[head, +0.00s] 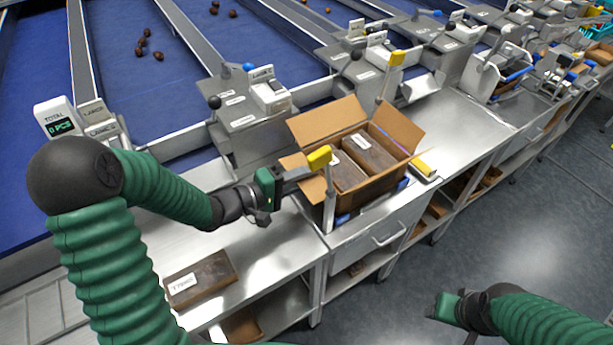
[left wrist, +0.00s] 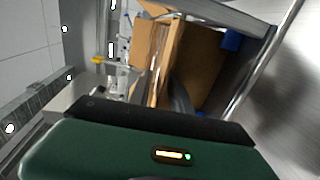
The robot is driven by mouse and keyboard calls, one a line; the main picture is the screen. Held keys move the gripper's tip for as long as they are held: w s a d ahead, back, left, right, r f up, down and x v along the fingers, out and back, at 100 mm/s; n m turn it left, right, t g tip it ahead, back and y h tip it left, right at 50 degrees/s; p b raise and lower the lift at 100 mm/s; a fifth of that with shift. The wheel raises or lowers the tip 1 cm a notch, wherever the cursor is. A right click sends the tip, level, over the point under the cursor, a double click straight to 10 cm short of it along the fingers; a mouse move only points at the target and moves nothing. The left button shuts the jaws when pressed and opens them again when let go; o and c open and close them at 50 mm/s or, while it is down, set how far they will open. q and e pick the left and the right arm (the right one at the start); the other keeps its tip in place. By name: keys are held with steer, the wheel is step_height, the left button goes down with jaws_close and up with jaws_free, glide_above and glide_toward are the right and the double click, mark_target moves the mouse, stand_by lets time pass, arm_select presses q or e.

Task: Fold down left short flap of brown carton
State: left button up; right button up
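The brown carton (head: 372,192) stands on the steel bench with two dark, labelled packs (head: 362,160) inside. Its large back flap (head: 327,122) and right flap (head: 398,125) stand up and lean outward. A smaller flap at its left end (head: 293,162) also sticks outward. My left gripper (head: 300,173) reaches from the left to this left end, close to the flap; contact and finger opening cannot be made out. In the left wrist view, carton cardboard (left wrist: 205,58) fills the middle, beyond my dark gripper body. My right gripper (head: 445,305) hangs over the floor, far from the carton.
A post with a yellow top (head: 320,157) rises at the carton's front left, close to my left gripper. Another yellow-topped post (head: 397,58) stands behind. A labelled brown pack (head: 200,278) lies on the bench at left.

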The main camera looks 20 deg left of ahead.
arm_select(q)
jaws_close()
steer(key=shift+s+f, duration=0.1)
steer(key=shift+f, duration=0.05)
stand_by(1.2)
